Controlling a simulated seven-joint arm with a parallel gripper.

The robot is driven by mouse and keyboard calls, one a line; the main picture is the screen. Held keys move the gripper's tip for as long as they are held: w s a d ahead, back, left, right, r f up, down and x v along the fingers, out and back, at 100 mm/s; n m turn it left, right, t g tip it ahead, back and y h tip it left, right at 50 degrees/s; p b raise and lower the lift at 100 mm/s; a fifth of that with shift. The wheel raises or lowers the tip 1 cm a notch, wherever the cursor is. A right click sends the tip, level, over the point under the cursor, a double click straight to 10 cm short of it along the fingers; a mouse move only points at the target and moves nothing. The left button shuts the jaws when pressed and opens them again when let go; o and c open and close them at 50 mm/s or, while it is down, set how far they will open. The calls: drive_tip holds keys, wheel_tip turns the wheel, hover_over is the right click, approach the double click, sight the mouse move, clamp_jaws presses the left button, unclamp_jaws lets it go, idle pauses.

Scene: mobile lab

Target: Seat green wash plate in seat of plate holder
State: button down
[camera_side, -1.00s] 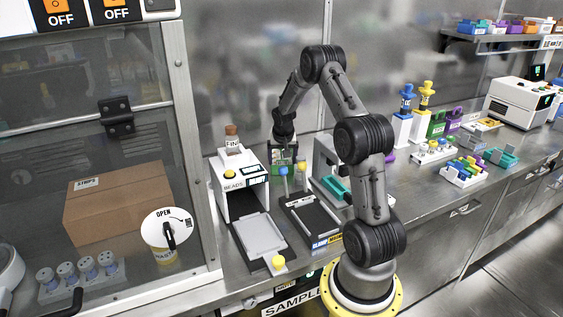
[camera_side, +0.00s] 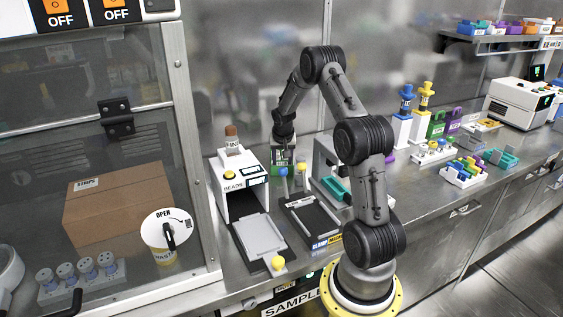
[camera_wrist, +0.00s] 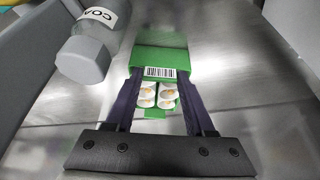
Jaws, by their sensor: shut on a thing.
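My gripper (camera_wrist: 158,74) is shut on a green plate (camera_wrist: 160,58). In the wrist view the plate shows a barcode and pale round spots with orange centres between the fingers. In the side view my gripper (camera_side: 284,146) holds the green plate (camera_side: 281,160) upright, behind the blue and yellow knobs. A black clamp tray (camera_side: 317,220) with a raised rim and a dark bed lies in front and to the right. I cannot tell for certain whether it is the plate holder. Its bed looks empty.
A white bead machine (camera_side: 241,172) with a grey tray (camera_side: 260,237) stands left of the clamp tray. A clear bottle with a grey cap (camera_wrist: 83,58) is close on the left in the wrist view. A grey frame with a teal piece (camera_side: 338,187) stands at the right.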

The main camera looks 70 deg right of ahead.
drive_tip(key=shift+r, duration=0.15)
drive_tip(key=w+a+r+n, duration=0.1)
drive_tip(key=a+r, duration=0.2)
drive_tip(key=r, duration=0.7)
drive_tip(key=w+a+r+n, duration=0.1)
drive_tip(key=w+a+r, duration=0.15)
drive_tip(key=r, duration=0.75)
drive_tip(key=s+a+r+n+t+y, duration=0.1)
drive_tip(key=s+a+r+n+t, duration=0.1)
drive_tip(key=a, duration=0.7)
wheel_tip(320, 180, up, 2)
drive_tip(key=shift+s+a+r+n, duration=0.2)
drive_tip(key=shift+s+n, duration=0.55)
drive_tip(key=shift+n, duration=0.05)
